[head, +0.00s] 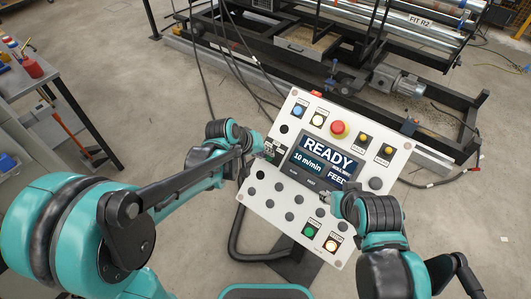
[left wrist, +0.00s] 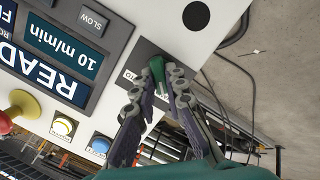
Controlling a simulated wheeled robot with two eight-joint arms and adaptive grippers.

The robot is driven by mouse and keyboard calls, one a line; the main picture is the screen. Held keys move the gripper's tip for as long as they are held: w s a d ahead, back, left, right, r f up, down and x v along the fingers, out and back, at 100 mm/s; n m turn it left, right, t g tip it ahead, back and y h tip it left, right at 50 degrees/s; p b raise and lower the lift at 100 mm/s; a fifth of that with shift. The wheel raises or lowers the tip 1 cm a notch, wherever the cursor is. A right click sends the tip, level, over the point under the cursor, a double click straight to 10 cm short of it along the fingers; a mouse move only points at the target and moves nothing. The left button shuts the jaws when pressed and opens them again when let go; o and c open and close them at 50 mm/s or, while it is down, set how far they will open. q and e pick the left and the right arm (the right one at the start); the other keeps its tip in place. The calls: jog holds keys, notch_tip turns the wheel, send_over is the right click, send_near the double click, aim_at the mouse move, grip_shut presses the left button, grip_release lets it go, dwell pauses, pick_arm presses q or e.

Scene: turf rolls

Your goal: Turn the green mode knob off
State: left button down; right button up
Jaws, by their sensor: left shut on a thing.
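The control panel (head: 262,202) is a tilted white board with a lit display (head: 325,160) reading READY and 10 m/min. The green mode knob (left wrist: 157,72) sits on a dark label plate (left wrist: 140,57) at the panel's edge in the left wrist view. My left gripper (left wrist: 158,84) is shut on the knob, one finger on each side. In the head view my left gripper (head: 262,152) is at the panel's left edge and largely covers the knob. The label text is partly hidden. My right gripper (head: 329,198) is over the panel's lower right; its fingers are too small to judge.
A red emergency button (head: 339,130) and several coloured buttons line the panel's top. Cables and a roller machine (head: 400,85) lie behind. A workbench (head: 35,75) stands at left.

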pick_arm(q)
jog(key=shift+m, duration=0.4)
jog(key=m+p, duration=0.1)
jog(key=m, duration=0.2)
jog(key=shift+d+m+y, duration=0.1)
jog(key=shift+m+y, duration=0.2)
jog(key=shift+y, duration=0.1)
jog(key=shift+s+d+m, duration=0.1)
jog(key=shift+m, duration=1.9)
jog(key=c, duration=1.6)
grip_release()
jog(key=shift+o, duration=0.2)
jog(key=v, duration=1.2)
jog(key=shift+d, duration=0.25)
jog(key=shift+s+a, duration=0.1)
jog(key=shift+s, duration=0.05)
